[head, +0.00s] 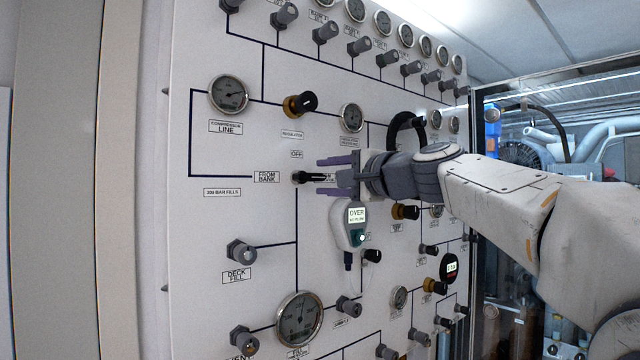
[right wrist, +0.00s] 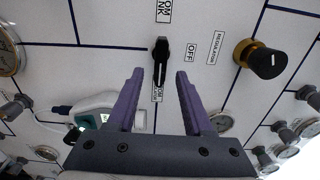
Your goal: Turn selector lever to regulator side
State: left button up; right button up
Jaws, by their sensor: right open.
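The selector lever (head: 310,177) is a small black handle on the white panel. Its handle points right in the head view, away from the FROM BANK label (head: 267,177) and below the OFF label (head: 296,154). My right gripper (head: 320,176) has two purple fingers, one above and one below the handle, open. In the right wrist view, the lever (right wrist: 160,58) lies ahead of the gap between the open fingers (right wrist: 160,74). I cannot tell whether either finger touches it. A label beside the handle is partly hidden. My left gripper is not in view.
The brass-collared regulator knob (head: 300,104) is above the lever. A handheld meter (head: 350,222) reading OVER hangs just below my right gripper. Gauges, such as the compressor line gauge (head: 229,95), and several knobs stick out around it. The panel left of the lever is flat.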

pick_arm(q)
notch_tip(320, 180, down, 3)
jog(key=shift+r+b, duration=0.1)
jog(key=shift+b, duration=0.95)
pick_arm(e)
jog(key=v, duration=0.7)
jog(key=shift+s+d, duration=0.2)
jog(key=shift+f, duration=0.1)
